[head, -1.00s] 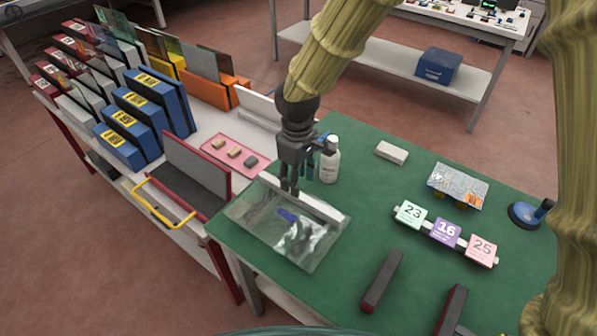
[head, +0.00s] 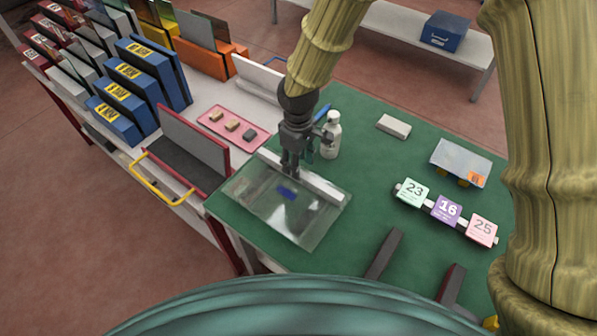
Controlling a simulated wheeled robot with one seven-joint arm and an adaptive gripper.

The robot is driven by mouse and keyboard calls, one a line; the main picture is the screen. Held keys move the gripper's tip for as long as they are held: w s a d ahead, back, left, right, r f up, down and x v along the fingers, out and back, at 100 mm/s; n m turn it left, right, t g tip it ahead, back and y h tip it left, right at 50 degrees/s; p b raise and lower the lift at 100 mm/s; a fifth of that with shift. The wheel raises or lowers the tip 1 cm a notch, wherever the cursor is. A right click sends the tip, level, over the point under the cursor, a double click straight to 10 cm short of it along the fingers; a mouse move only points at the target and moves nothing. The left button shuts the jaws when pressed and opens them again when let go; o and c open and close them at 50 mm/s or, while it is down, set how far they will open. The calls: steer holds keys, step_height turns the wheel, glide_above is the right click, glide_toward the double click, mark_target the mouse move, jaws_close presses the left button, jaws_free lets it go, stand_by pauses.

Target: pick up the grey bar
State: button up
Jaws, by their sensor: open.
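My gripper (head: 290,172) is open and points down over the far edge of a clear glass pane (head: 315,223) on the green table. A long pale grey-white bar (head: 322,187) lies along that edge, just under the fingertips. I cannot tell whether the fingers touch it or straddle it. Two dark grey bars with reddish sides lie at the table's front, one in the middle (head: 384,254) and one to its right (head: 452,286). My body hides their near ends. The task does not make clear which bar is meant.
A white bottle (head: 331,135) stands close to the right of my gripper. A pale block (head: 394,126), a small plate (head: 460,162) and numbered cards (head: 447,208) are farther right. A pink tray (head: 252,143) with small blocks and a red-edged bin (head: 190,150) are left.

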steer(key=shift+s+f+p, duration=0.5)
steer(key=shift+s+f, duration=0.3)
steer(key=shift+f, duration=0.15)
steer(key=shift+w+f, duration=0.25)
steer(key=shift+f, duration=0.2)
steer(key=shift+w+f, duration=0.2)
steer(key=shift+f, duration=0.25)
steer(key=shift+s+r, duration=0.2)
steer(key=shift+w+f, duration=0.1)
steer(key=c, duration=0.9)
jaws_close()
